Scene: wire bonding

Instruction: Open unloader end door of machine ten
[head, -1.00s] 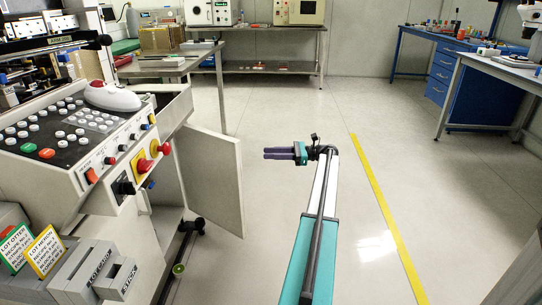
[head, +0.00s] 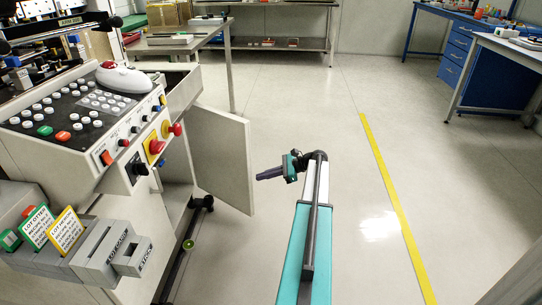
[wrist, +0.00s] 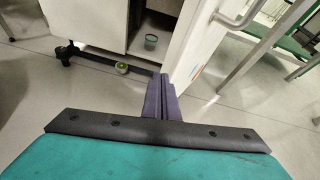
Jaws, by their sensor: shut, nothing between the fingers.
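The machine's end door (head: 222,158) is a pale panel standing ajar, swung out from the cabinet. In the wrist view the door (wrist: 190,42) rises just beyond my fingertips, with a pale bar handle (wrist: 236,12) on its right face. My gripper (head: 259,177) has dark purple fingers closed together and empty, pointing left close to the door's free edge. The fingers also show in the wrist view (wrist: 160,80), with their tips beside the door's lower edge. I cannot tell if they touch it. The machine's number is not readable.
The control panel (head: 85,115) with buttons and red knobs juts out at left. The wrist view shows the open cabinet, with a small cup (wrist: 151,42) inside. A wheeled foot (head: 203,201) stands below. Floor right of the door is clear, with a yellow line (head: 395,200).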

